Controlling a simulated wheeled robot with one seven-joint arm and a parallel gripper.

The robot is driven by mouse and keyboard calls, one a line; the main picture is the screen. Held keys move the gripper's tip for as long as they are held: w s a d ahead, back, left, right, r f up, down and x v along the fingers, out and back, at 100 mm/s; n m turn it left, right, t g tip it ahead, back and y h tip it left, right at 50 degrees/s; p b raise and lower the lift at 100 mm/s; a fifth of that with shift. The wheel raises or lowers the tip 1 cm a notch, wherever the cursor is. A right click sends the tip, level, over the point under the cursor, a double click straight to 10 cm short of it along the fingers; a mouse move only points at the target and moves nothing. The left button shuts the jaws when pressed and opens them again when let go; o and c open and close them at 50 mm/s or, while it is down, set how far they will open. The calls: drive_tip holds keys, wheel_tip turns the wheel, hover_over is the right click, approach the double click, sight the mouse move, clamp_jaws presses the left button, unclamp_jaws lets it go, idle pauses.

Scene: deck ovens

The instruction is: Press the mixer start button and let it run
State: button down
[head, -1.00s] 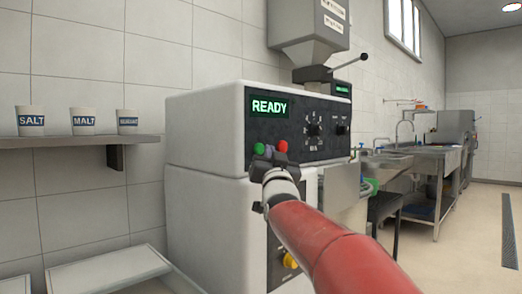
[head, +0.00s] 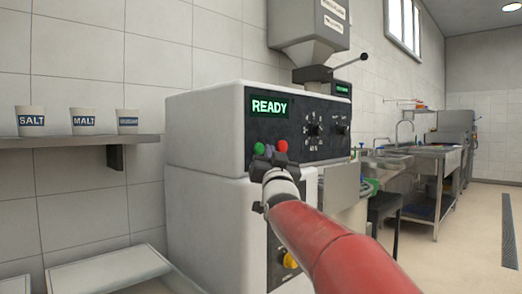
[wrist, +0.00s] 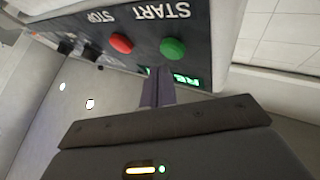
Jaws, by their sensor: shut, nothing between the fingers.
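The mixer (head: 205,130) is a white machine with a dark control panel, and its display (head: 269,107) reads READY in green. The green start button (head: 259,149) and the red stop button (head: 282,147) sit below the display. In the wrist view the green button (wrist: 172,48) is beside the word START and the red button (wrist: 121,43) beside STOP. My gripper (wrist: 158,72) is shut and empty, its fingertips close to the panel near the green button. In the head view my gripper (head: 270,152) partly covers the panel; I cannot tell whether it touches.
Dark knobs (head: 313,130) are on the panel's right. A grey hopper (head: 308,30) with a lever stands above. Cups labelled SALT (head: 31,122) and MALT stand on a shelf (head: 60,142) at left. A steel sink counter (head: 430,150) is at right, with open floor beside it.

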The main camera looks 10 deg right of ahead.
drive_tip(key=shift+w, duration=0.1)
idle(0.3)
drive_tip(key=shift+w+a, duration=0.25)
drive_tip(key=shift+w+a, duration=0.25)
drive_tip(key=shift+w, duration=0.15)
idle(0.8)
drive_tip(key=shift+s, duration=0.1)
drive_tip(key=shift+s+d+b, duration=0.5)
drive_tip(key=shift+s+b, duration=0.1)
drive_tip(key=shift+b, duration=0.15)
drive_tip(key=shift+s, duration=0.1)
